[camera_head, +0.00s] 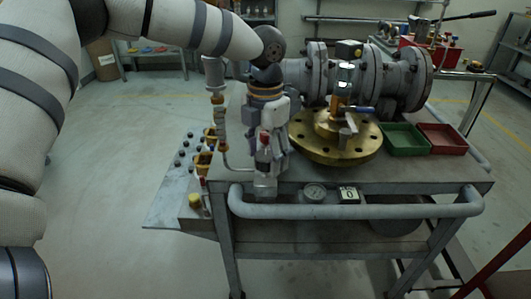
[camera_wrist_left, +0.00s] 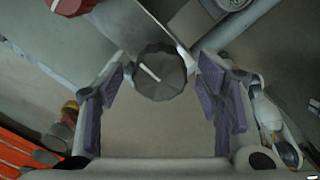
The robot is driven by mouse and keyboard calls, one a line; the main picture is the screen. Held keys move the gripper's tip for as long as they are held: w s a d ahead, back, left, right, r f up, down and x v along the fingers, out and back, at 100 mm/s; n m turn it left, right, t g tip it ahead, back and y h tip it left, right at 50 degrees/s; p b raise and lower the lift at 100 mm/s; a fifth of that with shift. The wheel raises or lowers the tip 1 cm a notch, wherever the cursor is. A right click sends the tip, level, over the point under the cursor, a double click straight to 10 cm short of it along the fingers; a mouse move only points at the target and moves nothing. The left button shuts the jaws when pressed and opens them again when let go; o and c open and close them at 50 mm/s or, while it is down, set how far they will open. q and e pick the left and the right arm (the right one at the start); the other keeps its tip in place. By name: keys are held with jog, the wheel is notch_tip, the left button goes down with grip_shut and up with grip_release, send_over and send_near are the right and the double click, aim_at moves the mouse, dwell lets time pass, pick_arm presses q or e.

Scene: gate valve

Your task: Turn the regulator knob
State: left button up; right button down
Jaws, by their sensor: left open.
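A dark round faceted knob (camera_wrist_left: 160,78) with a white line across its face shows in the left wrist view. It lies between the fingertips of my left gripper (camera_wrist_left: 162,100), with a visible gap on each side. The fingers, with purple pads, are open and hold nothing. In the head view my left gripper (camera_head: 265,170) points down at the left front part of the cart, and I cannot make out the dark knob behind it. A red knob (camera_wrist_left: 70,5) with a white mark is cut off at the top of the wrist view. My right gripper is not in view.
The metal cart (camera_head: 420,185) carries a brass flange (camera_head: 335,150), grey flanged pipework (camera_head: 375,75), a green tray (camera_head: 405,138) and a red tray (camera_head: 442,138). A grey handrail (camera_head: 400,210) runs along its front. A gauge (camera_head: 315,193) sits near the front edge. Open floor lies left.

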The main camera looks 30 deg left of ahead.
pick_arm(q)
jog(key=c, duration=1.2)
